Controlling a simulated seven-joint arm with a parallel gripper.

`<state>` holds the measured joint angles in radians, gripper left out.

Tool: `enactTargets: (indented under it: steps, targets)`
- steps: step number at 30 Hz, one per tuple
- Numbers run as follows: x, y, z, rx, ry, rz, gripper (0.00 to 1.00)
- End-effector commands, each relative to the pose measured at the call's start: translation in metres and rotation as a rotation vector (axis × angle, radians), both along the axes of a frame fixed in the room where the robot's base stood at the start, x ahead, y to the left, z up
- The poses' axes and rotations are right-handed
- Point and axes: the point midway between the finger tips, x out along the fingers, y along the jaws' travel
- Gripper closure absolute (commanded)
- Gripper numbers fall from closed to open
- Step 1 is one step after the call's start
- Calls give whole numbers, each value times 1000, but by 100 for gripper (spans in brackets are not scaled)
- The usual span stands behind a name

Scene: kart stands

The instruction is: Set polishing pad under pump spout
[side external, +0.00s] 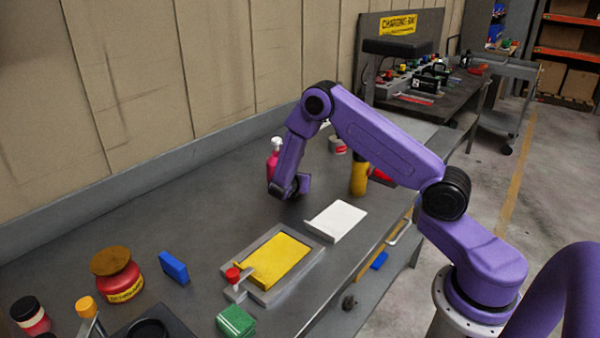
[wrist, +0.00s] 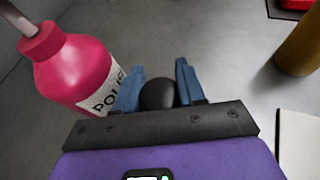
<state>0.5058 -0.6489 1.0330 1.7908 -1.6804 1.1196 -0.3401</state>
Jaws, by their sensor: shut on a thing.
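A pink pump bottle (side external: 273,163) with a white pump head stands near the back of the bench; it also shows in the wrist view (wrist: 80,70), with part of a "POLI" label. Its spout tip is out of the wrist view. My gripper (wrist: 158,88), with blue fingers, is shut on a dark round thing (wrist: 158,95), seemingly the polishing pad. It is low over the bench, just right of the bottle. In the side view my gripper (side external: 287,192) hides what it holds. Whether the pad touches the bench I cannot tell.
A yellow-brown cylinder (side external: 359,179) and a white plate (side external: 337,221) are to the right. A grey tray with a yellow sheet (side external: 274,261), a blue block (side external: 173,267), a red jar (side external: 117,275) and a green block (side external: 236,320) are nearer. Bare bench lies left of my gripper.

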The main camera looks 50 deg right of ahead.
Motion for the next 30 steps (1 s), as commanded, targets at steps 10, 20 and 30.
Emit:
enactTargets:
  steps: [10, 20, 30]
  targets:
    - [0, 0, -4, -1, -1, 1, 91]
    - [0, 0, -7, -1, 0, 0, 50]
    - [-2, 9, 0, 0, -1, 4, 50]
